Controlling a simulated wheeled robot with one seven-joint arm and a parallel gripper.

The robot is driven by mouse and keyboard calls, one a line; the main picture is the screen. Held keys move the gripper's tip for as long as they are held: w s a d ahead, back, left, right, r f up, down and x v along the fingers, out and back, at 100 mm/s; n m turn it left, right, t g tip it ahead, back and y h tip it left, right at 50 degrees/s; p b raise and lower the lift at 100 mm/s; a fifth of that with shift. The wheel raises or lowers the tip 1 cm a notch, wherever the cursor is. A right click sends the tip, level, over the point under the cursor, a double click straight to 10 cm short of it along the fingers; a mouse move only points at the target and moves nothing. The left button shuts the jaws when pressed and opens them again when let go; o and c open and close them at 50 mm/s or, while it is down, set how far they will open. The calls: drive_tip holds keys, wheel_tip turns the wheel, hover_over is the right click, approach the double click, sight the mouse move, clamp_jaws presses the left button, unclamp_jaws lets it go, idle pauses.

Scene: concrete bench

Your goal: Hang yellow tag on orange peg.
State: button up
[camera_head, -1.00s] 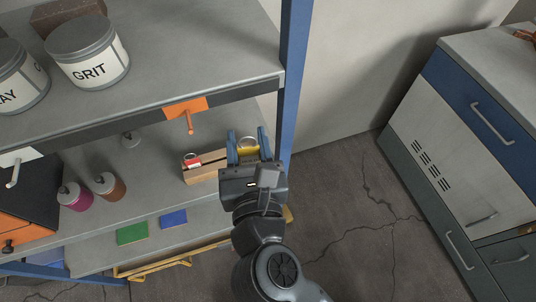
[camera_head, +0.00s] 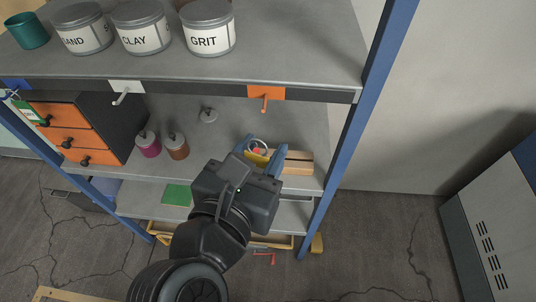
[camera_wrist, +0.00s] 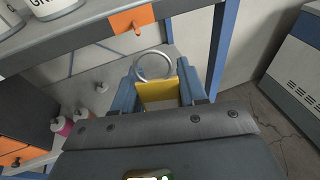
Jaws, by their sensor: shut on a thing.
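The yellow tag (camera_wrist: 159,91) is held between the blue fingers of my gripper (camera_wrist: 157,88) in the wrist view, with its metal ring (camera_wrist: 153,66) standing above the fingers. In the head view, my gripper (camera_head: 262,156) is shut on the tag (camera_head: 256,159), in front of the middle shelf. The orange peg (camera_head: 265,101) sticks out from an orange plate (camera_head: 267,92) on the upper shelf's front edge, above my gripper. In the wrist view the peg (camera_wrist: 137,30) is above and a little left of the ring, apart from it.
A white peg (camera_head: 122,97) is to the left on the same edge, and a green tag (camera_head: 27,112) hangs farther left. A wooden box (camera_head: 297,162) stands behind my gripper. Bottles (camera_head: 177,146) stand on the middle shelf. A blue post (camera_head: 357,125) bounds the right side.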

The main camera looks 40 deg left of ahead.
drive_tip(key=w+a+f+b, duration=0.1)
drive_tip(key=w+a+b, duration=0.1)
drive_tip(key=w+a, duration=0.2)
drive_tip(key=shift+r+b+x, duration=0.2)
drive_tip(key=shift+b+x, duration=0.1)
drive_tip(key=shift+x, duration=1.55)
drive_tip(key=shift+w+d+f, duration=0.1)
drive_tip(key=shift+d, duration=0.05)
drive_tip(key=o, duration=1.1)
